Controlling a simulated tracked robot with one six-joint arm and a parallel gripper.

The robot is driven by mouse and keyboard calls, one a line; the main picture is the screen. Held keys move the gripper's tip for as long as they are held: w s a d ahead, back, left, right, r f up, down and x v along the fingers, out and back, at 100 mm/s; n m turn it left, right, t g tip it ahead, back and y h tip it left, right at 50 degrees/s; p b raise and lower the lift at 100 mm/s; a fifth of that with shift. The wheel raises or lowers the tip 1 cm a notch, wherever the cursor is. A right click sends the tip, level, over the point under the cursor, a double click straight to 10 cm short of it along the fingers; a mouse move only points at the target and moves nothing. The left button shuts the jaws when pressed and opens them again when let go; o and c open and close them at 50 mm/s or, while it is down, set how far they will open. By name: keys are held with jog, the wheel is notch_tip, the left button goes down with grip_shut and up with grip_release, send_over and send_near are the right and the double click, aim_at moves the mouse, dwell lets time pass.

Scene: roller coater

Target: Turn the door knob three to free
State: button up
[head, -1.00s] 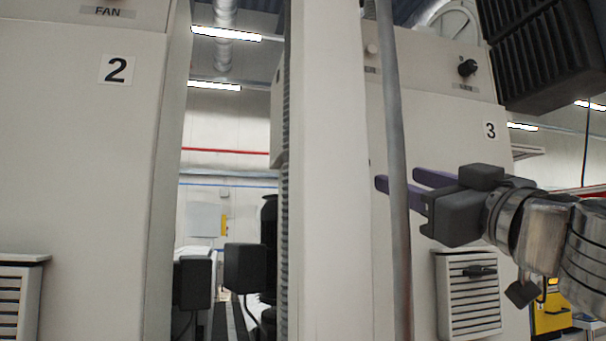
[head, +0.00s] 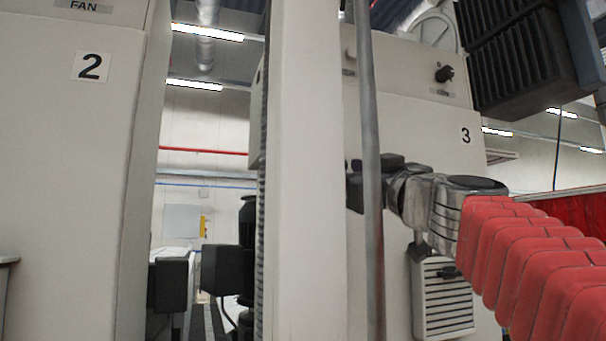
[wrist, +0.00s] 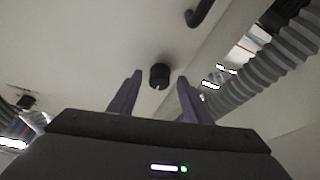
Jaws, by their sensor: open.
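The panel marked 3 (head: 420,130) stands right of centre in the head view. A black knob (head: 445,73) sits on its upper part above a small label I cannot read. In the wrist view a round black knob (wrist: 160,76) with a pale mark on its lower edge lies ahead, between the two purple fingers. I cannot tell if it is the same knob. My gripper (wrist: 160,92) is open, its fingers on either side of the knob in the picture, with no contact visible. In the head view my gripper (head: 355,190) is partly behind a grey pole, its fingers hidden.
The grey pole (head: 368,120) and a pale post (head: 305,170) stand in front of my gripper. The panel marked 2 (head: 80,180) is at left. A louvred vent (head: 445,298) is below the gripper. A ribbed hose (wrist: 255,75) runs at right in the wrist view.

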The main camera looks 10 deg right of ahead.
jog(key=shift+w+r, duration=0.1)
jog(key=shift+w, duration=0.1)
jog(key=shift+c, duration=0.4)
jog(key=c, duration=1)
jog(key=shift+a, duration=0.1)
jog(key=shift+a+m+t+h, duration=0.1)
jog(key=shift+m+t+h, duration=0.2)
jog(key=shift+m+h, duration=1.5)
jog(key=shift+m+y, duration=0.4)
